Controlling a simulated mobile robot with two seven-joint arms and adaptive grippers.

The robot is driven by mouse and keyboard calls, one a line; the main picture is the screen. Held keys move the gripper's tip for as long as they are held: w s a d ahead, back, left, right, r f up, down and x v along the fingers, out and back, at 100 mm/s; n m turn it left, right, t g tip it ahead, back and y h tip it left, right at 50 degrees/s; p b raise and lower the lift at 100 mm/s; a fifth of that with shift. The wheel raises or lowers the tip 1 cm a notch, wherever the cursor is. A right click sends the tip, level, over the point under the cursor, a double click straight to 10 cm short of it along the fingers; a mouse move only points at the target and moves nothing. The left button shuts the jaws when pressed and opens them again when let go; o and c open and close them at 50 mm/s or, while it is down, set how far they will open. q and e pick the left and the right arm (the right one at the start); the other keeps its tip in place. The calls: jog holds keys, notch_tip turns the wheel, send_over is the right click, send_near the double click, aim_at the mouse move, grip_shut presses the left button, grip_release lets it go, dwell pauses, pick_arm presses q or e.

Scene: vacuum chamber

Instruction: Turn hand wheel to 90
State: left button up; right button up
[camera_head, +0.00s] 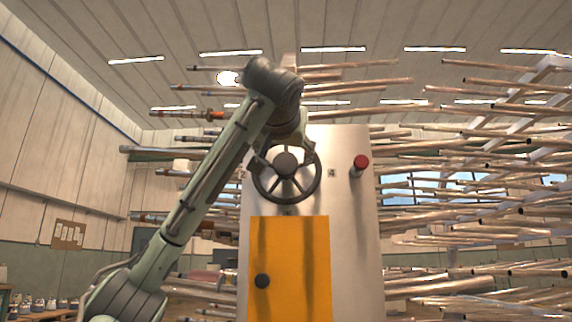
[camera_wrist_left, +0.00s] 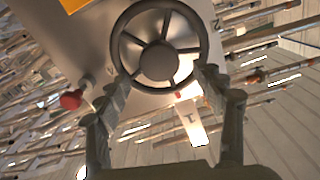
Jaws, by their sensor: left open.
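The dark hand wheel (camera_head: 287,163) with spokes and a round hub is mounted on the upper front of a pale metal cabinet (camera_head: 355,240). In the wrist view the wheel (camera_wrist_left: 158,60) fills the upper middle. My left gripper (camera_head: 282,153) reaches the wheel from above. In the wrist view its two fingers (camera_wrist_left: 165,86) are spread apart, their tips near the rim on either side; I cannot tell if they touch it. Small marks sit around the wheel, too small to read surely. My right gripper is not in view.
A red button (camera_head: 360,162) sticks out right of the wheel and shows left in the wrist view (camera_wrist_left: 72,99). Many metal pipes (camera_head: 470,222) stick out behind the cabinet on both sides.

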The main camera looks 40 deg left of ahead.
aim_at(286, 161)
pick_arm(q)
jog(key=x, duration=0.5)
jog(key=shift+w+a, duration=0.15)
jog(key=shift+w, duration=0.15)
grip_shut()
